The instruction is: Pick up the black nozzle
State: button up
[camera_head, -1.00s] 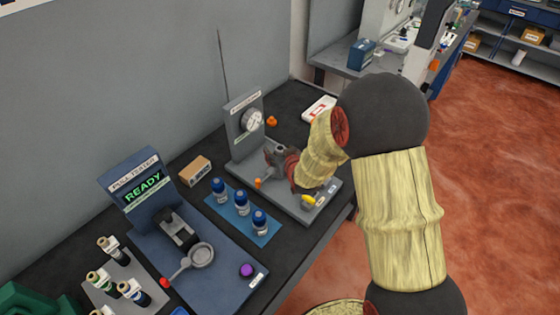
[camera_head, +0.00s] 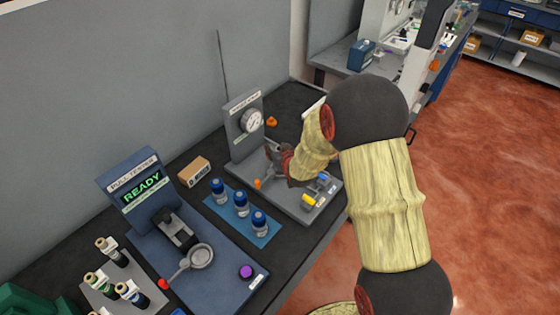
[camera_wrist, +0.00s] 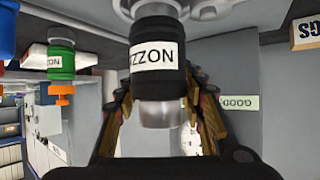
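The black nozzle (camera_wrist: 158,55), with a white label and a metal tip, fills the top middle of the wrist view, which looks upside down. My gripper (camera_wrist: 160,100) has one finger on each side of it. The fingers look spread, with slight gaps beside the nozzle; I see no clear grip. In the head view my gripper (camera_head: 287,163) is over the gauge stand's base, and I cannot make out the black nozzle there. A green nozzle (camera_wrist: 61,62) with an orange tip is left of it in the wrist view.
The gauge stand (camera_head: 243,128) rises just behind my gripper. A yellow part (camera_head: 309,200) and a blue part (camera_head: 323,178) are near the base's right edge. Several blue-capped vials (camera_head: 240,203) stand on a blue mat. The pull tester (camera_head: 140,190) and a cardboard box (camera_head: 194,172) are further left.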

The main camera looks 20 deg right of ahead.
grip_shut()
dwell(0.9)
jog(key=shift+w+r, duration=0.1)
jog(key=shift+r, duration=0.05)
